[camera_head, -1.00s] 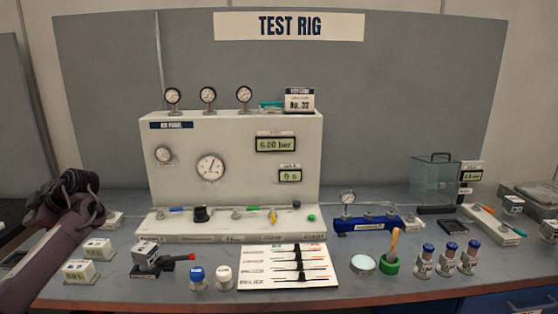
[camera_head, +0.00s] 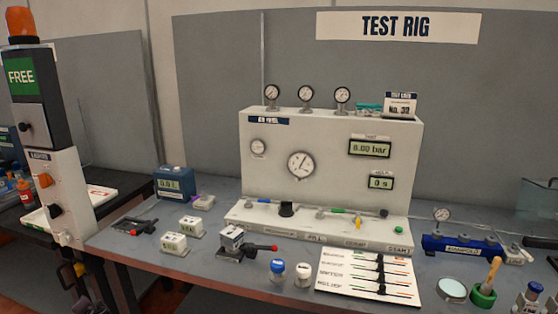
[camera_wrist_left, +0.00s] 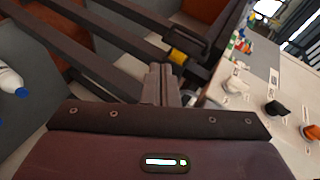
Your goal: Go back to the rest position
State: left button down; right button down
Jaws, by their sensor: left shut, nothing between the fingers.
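My left gripper (camera_wrist_left: 162,85) shows in the left wrist view, its two fingers together with nothing between them. It hangs in front of dark beams, and I see no object touching it. My left arm is not in the head view. My right gripper is in neither view. The white test rig panel (camera_head: 335,180) stands on the grey bench in the head view, with gauges and two displays.
A post (camera_head: 62,190) with a FREE sign and an orange beacon stands left of the bench. A blue container (camera_head: 173,183), small white boxes and two capped bottles are on the bench. A white surface with knobs (camera_wrist_left: 262,120) lies right of my left gripper.

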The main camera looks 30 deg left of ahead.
pick_arm(q)
jog(key=s+d+f+m+h, duration=0.15)
jog(key=s+f+m, duration=0.3)
jog(key=s, duration=0.45)
jog(key=s+f+m+h, duration=0.25)
jog(key=s+f, duration=0.35)
jog(key=s, duration=0.3)
jog(key=s+d+f+n+h, duration=0.1)
jog(key=s+d+f+h, duration=0.1)
jog(key=d+f, duration=1)
jog(key=s+d+f+n+h, duration=0.1)
jog(key=s+d+f+h, duration=0.15)
jog(key=d+f, duration=0.95)
jog(key=s+d+f+h, duration=0.1)
jog(key=d+h, duration=0.1)
jog(key=d, duration=1.5)
jog(key=s+d+f+n+g+h, duration=0.1)
jog(key=d+h, duration=0.1)
jog(key=d, duration=1.6)
jog(key=shift+d+f, duration=0.15)
jog(key=shift+f, duration=0.1)
jog(key=shift+s, duration=0.1)
